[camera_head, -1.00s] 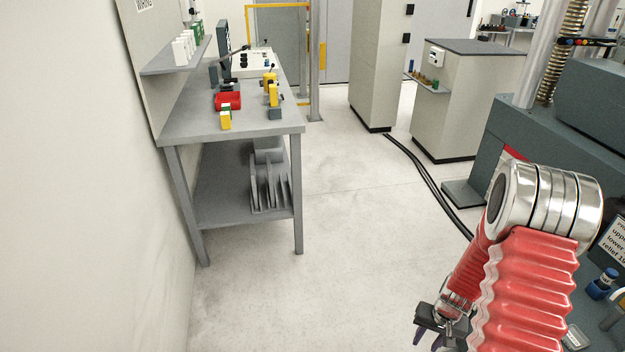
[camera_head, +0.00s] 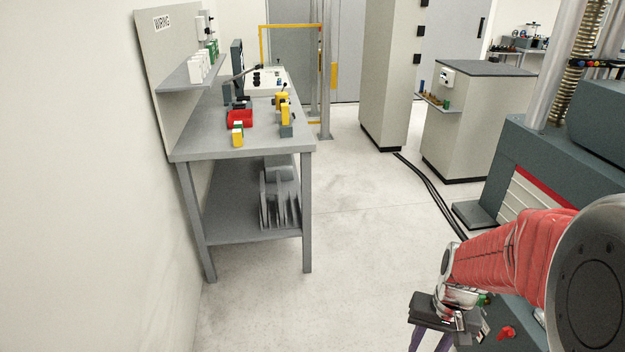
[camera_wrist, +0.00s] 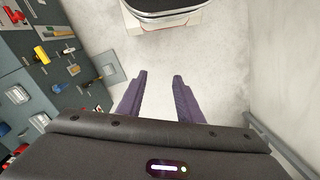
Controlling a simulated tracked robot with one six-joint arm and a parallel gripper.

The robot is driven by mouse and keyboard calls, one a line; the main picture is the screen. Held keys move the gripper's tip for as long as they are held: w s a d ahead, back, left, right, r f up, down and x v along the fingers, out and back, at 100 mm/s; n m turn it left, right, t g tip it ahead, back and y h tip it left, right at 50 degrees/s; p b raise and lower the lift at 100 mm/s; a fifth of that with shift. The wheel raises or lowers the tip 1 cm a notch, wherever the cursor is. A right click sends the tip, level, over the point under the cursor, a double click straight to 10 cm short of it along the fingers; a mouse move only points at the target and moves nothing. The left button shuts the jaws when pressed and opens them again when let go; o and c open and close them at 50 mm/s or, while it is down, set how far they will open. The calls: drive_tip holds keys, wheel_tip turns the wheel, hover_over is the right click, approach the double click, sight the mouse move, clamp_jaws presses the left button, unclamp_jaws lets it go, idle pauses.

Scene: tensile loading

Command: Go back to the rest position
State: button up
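My gripper (camera_head: 431,341) hangs at the lower right in the head view, below my red-sleeved arm, with its fingers pointing down and partly cut off by the lower edge. In the wrist view my gripper (camera_wrist: 160,84) shows two purple fingers spread apart with bare pale floor between them. It is open and empty. The fingers touch nothing that I can see.
A grey workbench (camera_head: 190,148) with small coloured parts stands at the left. A large teal machine (camera_head: 535,150) stands at the right, near my arm. In the wrist view a tool panel (camera_wrist: 35,75) lies at the left. Pale floor (camera_head: 350,250) is clear between bench and machine.

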drive_tip(key=s+a+r+n+t, duration=0.1)
drive_tip(key=s+a+r+t, duration=0.1)
drive_tip(key=r, duration=0.4)
drive_tip(key=s+a+r+n+t, duration=0.1)
drive_tip(key=s+a+r+t, duration=0.1)
drive_tip(key=a+r, duration=0.2)
drive_tip(key=s+a+r+n+t, duration=0.1)
drive_tip(key=s+a+r, duration=0.2)
drive_tip(key=r, duration=0.7)
drive_tip(key=shift+n+t+h, duration=0.3)
drive_tip(key=shift+t+h, duration=0.1)
